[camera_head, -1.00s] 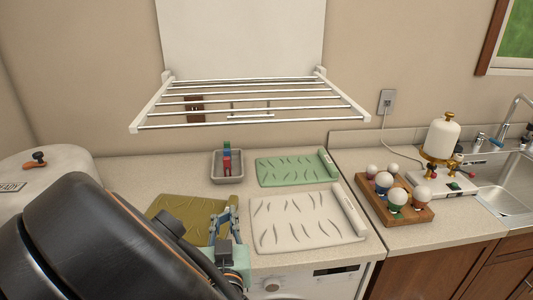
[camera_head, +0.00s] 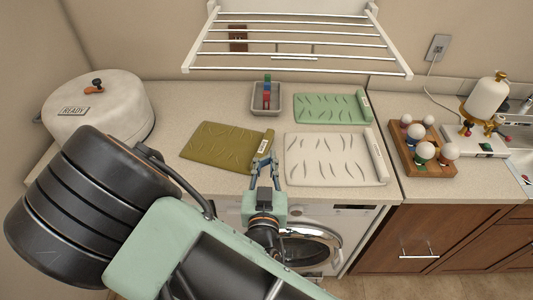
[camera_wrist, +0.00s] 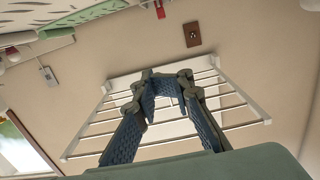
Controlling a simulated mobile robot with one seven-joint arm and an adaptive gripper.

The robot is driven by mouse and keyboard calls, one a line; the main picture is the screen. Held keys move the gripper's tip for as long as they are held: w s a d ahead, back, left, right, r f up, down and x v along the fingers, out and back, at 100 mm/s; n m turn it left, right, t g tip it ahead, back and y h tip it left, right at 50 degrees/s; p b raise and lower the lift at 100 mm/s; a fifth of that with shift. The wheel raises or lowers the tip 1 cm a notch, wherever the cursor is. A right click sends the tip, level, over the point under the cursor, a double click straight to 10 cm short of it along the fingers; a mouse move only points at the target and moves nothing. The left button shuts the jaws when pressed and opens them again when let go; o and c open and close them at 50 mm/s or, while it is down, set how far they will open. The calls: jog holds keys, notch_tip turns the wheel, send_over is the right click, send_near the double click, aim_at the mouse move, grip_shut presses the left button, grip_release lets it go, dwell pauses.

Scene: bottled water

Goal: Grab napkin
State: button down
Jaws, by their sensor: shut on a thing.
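Three napkin-like cloths or mats lie on the counter: an olive one (camera_head: 222,146), a white one (camera_head: 328,160) and a green one (camera_head: 325,108). Each has a lighter leaf-like or streaked pattern or darker marks. My gripper (camera_head: 264,158) is in front of the gap between the olive and white ones in the head view, covering part of the olive one's right end. In the wrist view, my gripper (camera_wrist: 163,77) has blue textured fingers converging, with blue material between them. I cannot make out what it is shut on.
A grey tray (camera_head: 254,108) with coloured blocks stands behind. A round cooker (camera_head: 130,105) is at left. A wooden tray with knobbed items (camera_head: 435,170) and a white dispenser (camera_head: 487,97) are at right. A drying rack (camera_head: 300,70) overhangs the counter.

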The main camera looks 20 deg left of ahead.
jog(key=c, duration=0.6)
grip_release()
